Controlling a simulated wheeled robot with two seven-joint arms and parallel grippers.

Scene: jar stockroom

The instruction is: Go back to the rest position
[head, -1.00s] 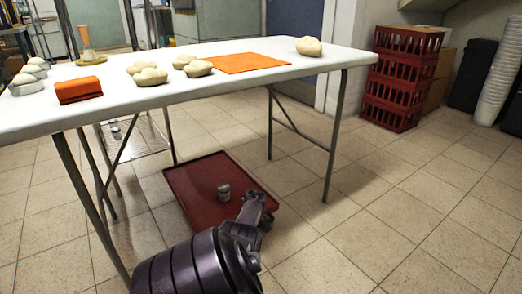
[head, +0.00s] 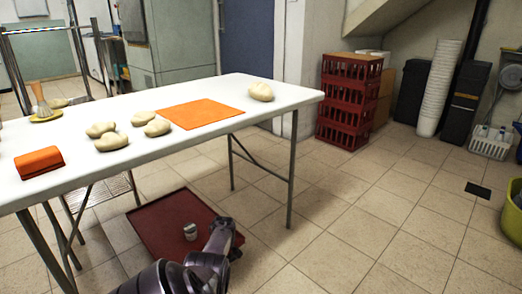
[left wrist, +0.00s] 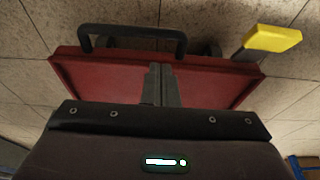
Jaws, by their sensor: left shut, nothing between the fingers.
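My left gripper (left wrist: 160,84) is shut and empty in the left wrist view, its two dark fingers side by side over a red platform (left wrist: 100,76) with a black handle. In the head view my left arm comes in at the bottom, and its hand (head: 222,238) is over the near right part of the red platform (head: 160,212). The jar does not show in the left wrist view. My right gripper is in neither view.
A white table (head: 190,95) stands at left with dough lumps (head: 113,141), an orange mat (head: 200,113) and an orange block (head: 39,162). Red crates (head: 347,100) and a stacked white column (head: 440,88) are at the back. A green tub (head: 512,215) is at right. Tiled floor is open at right.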

